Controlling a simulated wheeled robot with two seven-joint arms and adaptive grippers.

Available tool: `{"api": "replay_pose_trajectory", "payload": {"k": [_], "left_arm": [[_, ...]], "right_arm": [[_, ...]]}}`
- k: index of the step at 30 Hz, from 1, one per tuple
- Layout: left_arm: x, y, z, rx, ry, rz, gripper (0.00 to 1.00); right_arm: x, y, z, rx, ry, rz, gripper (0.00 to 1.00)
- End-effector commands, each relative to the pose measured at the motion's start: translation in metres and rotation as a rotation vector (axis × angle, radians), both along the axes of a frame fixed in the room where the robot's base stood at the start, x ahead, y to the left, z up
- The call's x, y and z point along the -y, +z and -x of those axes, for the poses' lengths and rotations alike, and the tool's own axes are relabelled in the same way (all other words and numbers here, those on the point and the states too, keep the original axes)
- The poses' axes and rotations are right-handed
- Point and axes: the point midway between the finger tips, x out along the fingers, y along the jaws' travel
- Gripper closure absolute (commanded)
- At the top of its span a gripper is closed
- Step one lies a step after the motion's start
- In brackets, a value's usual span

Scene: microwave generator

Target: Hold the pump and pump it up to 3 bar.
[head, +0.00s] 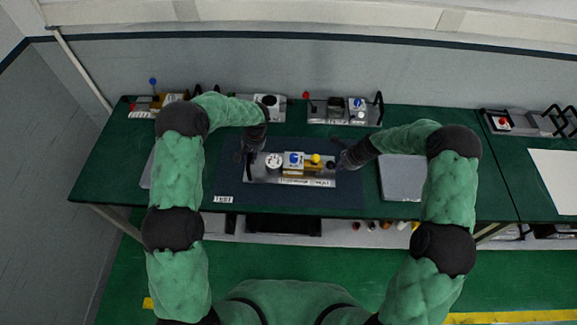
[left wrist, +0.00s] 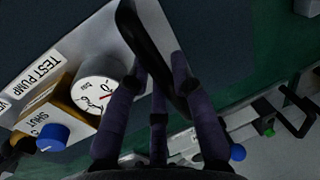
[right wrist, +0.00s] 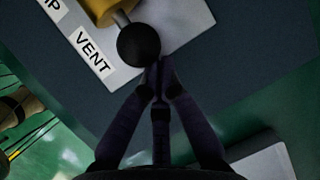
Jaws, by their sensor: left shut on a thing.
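The test pump, a grey plate (head: 262,180) with a gauge, blue knob and yellow knob, lies on the dark mat. My left gripper (head: 248,155) is at its left end. In the left wrist view, its fingers (left wrist: 160,72) are shut on the pump's black handle (left wrist: 137,30). The white gauge (left wrist: 96,92) has a red needle; its reading is too small to tell. My right gripper (head: 340,162) is at the other end. In the right wrist view, its fingertips (right wrist: 160,72) are together at the black ball knob (right wrist: 138,43), beside the VENT label (right wrist: 90,53); the knob is not between them.
The dark mat (head: 230,190) lies on the green table (head: 110,160). A grey panel (head: 402,178) lies right of the mat. Other devices with black handles stand along the back, including one at the back middle (head: 343,111). Mat space in front of the pump is free.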

Motion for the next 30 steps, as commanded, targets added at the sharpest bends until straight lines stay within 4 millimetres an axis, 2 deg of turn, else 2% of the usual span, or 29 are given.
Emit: {"api": "replay_pose_trajectory", "payload": {"k": [1,21,30], "left_arm": [[0.003,-0.008,0.006,-0.015,-0.004,0.003,1.0],[0.003,-0.007,0.006,-0.015,-0.004,0.003,1.0],[0.003,-0.007,0.006,-0.015,-0.003,0.003,1.0]], "right_arm": [[0.0,-0.001,0.001,-0.003,0.001,-0.001,1.0],[0.051,0.0,0.0,0.0,-0.002,0.0,1.0],[0.061,0.0,0.001,0.0,0.0,-0.001,1.0]]}}
